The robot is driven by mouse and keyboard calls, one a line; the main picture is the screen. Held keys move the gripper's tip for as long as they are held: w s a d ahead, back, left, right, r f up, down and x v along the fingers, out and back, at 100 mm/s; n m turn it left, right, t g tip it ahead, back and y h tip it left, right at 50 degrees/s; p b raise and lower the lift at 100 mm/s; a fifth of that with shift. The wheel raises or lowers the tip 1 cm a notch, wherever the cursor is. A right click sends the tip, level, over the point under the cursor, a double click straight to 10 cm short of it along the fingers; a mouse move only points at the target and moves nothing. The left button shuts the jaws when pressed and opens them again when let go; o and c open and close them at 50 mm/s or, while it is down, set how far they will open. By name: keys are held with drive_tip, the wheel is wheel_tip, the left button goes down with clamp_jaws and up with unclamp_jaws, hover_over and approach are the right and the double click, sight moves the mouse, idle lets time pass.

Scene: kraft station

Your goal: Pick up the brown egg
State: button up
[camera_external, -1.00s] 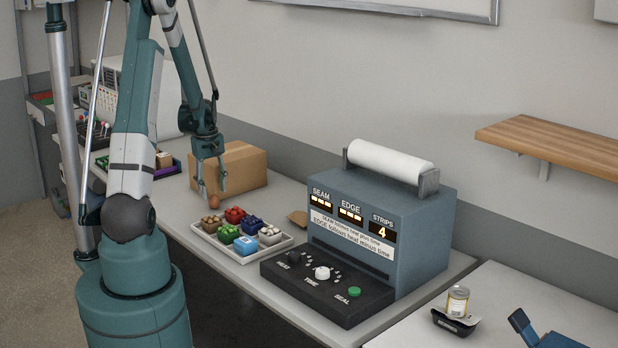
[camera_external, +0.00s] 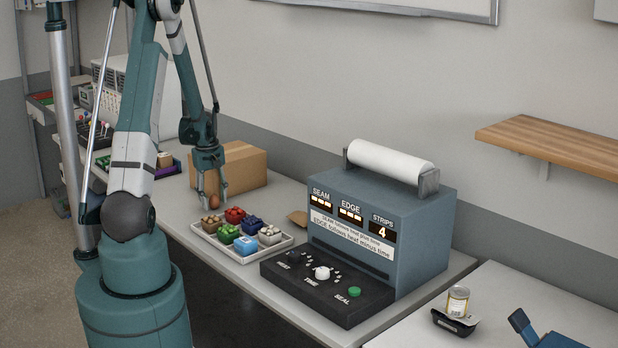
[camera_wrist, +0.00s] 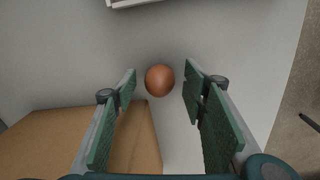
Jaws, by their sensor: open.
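The brown egg (camera_wrist: 159,80) rests on the light grey bench in the wrist view, just beyond and between the tips of my two green finger pads. In the external view the egg (camera_external: 214,201) shows low between the fingers, behind the tray of small blocks. My gripper (camera_wrist: 160,84) is open, with a gap on each side of the egg; neither pad appears to touch it. In the external view my gripper (camera_external: 212,192) points down at the egg.
A cardboard box (camera_external: 246,166) stands close behind my gripper, and it fills the lower left of the wrist view (camera_wrist: 40,140). A white tray (camera_external: 243,259) of coloured pieces lies in front of the egg. A blue-grey sealing machine (camera_external: 420,245) stands to the right.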

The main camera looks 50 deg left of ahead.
drive_tip(key=shift+f, duration=0.4)
drive_tip(key=shift+c, duration=0.5)
drive_tip(key=c, duration=0.7)
